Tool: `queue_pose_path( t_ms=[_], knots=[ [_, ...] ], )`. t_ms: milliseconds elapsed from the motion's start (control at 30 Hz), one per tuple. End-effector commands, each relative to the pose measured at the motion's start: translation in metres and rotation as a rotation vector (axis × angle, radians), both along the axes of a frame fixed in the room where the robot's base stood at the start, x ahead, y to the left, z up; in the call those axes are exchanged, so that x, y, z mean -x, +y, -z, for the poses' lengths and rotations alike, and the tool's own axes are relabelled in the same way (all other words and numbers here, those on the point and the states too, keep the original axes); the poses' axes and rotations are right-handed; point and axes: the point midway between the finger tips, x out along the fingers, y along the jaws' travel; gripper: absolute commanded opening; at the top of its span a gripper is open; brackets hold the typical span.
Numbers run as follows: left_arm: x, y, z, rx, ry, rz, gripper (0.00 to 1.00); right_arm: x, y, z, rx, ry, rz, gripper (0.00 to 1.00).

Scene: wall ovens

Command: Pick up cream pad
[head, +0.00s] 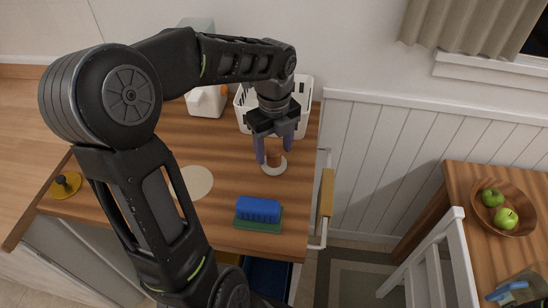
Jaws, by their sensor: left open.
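Two pale round things lie on the wooden counter, and I cannot tell which one is the cream pad. One is a small off-white round piece (279,169) with a brown knob-like top (273,158). The other is a flat cream disc (198,180) left of it, partly covered by my arm. My left gripper (273,151) points down over the off-white piece. Its purple fingers are open, one on each side of the brown top; contact is not clear. My right gripper is not in view.
A blue-and-green sponge-like block (258,211) lies near the counter's front edge. A white basket (304,91) and white container (207,103) stand behind. A yellow disc with a black knob (66,185) is far left. A chair (440,258) and fruit bowl (503,211) are right.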

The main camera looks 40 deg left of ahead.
Motion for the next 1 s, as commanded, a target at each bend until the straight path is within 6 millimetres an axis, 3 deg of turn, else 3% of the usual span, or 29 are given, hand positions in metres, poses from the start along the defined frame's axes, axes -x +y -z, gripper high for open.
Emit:
queue_pose_path(
  t_ms=[167, 733, 1000],
  knots=[
    [0.0003, 0.0, 0.0158, 0.0, 0.001, 0.0, 0.6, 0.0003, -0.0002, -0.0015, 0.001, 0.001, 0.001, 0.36],
    [0.0, -0.0001, 0.016, 0.0, 0.0, 0.001, 0.6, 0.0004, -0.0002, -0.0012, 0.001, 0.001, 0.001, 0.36],
    [0.0001, -0.0002, 0.0159, 0.0, 0.0, 0.001, 0.38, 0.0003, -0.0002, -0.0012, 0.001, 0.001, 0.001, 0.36]
  ],
)
